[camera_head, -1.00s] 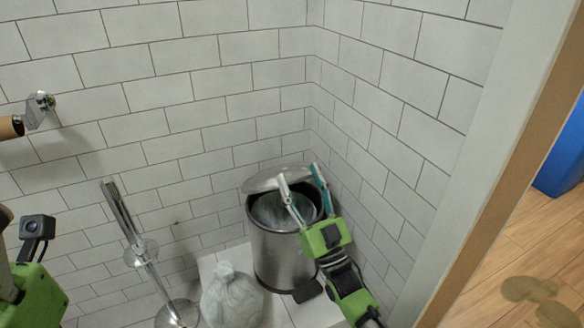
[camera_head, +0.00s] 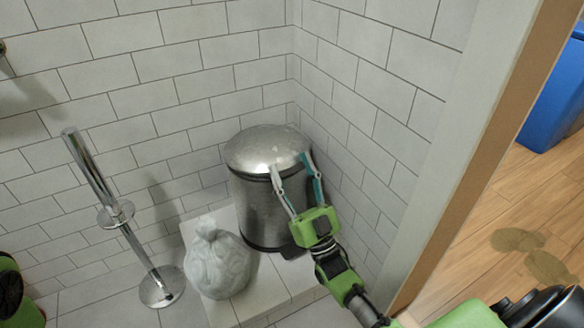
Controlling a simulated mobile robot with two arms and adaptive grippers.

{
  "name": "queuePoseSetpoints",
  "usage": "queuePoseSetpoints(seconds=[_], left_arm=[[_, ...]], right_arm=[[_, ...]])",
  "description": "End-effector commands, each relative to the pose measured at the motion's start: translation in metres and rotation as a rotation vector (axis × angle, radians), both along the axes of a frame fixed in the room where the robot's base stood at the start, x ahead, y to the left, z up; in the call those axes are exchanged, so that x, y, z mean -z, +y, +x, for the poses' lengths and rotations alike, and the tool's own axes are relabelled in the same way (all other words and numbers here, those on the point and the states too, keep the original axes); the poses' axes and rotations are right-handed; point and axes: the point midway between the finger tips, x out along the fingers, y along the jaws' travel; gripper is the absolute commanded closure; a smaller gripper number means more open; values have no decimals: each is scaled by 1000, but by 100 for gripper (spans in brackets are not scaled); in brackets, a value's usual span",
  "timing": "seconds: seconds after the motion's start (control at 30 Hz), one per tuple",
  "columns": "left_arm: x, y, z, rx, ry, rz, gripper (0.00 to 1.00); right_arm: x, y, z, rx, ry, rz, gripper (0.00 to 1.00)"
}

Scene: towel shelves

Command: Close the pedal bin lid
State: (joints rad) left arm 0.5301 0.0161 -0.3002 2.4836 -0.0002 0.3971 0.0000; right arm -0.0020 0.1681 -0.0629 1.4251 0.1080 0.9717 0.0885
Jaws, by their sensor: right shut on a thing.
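The pedal bin (camera_head: 258,210) is a metal cylinder standing in the tiled corner. Its domed, shiny lid (camera_head: 262,145) lies down over the top, and the bin's inside is hidden. My right gripper (camera_head: 290,164) is at the lid's right front edge, with its two fingers spread around part of the rim, shut on the lid. The black pedal (camera_head: 291,252) shows low at the bin's front. My left gripper's fingers are out of view; only a green and black part of that arm shows at the lower left edge.
A chrome stand (camera_head: 128,235) with a round base is further left. White tiled walls close in behind and right. A wooden door frame edge and wooden floor lie to the right.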

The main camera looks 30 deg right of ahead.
Motion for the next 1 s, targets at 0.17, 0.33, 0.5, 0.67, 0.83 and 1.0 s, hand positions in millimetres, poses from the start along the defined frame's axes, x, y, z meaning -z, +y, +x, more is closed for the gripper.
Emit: queuePoseSetpoints(seconds=[0.17, 0.33, 0.5, 0.67, 0.83, 1.0], left_arm=[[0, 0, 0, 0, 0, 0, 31], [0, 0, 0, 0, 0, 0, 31], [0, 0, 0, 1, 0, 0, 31], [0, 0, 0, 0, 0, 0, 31], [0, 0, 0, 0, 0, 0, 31], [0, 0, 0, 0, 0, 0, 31]], right_arm=[[4, 0, 1, 0, 12, 0, 88], [3, 0, 1, 0, 10, 0, 30], [1, 0, 1, 0, 5, -1, 30], [1, 0, 0, 0, 3, 0, 30], [14, -1, -10, 1, 6, 0, 30], [36, -3, -30, -1, 8, 0, 30]])
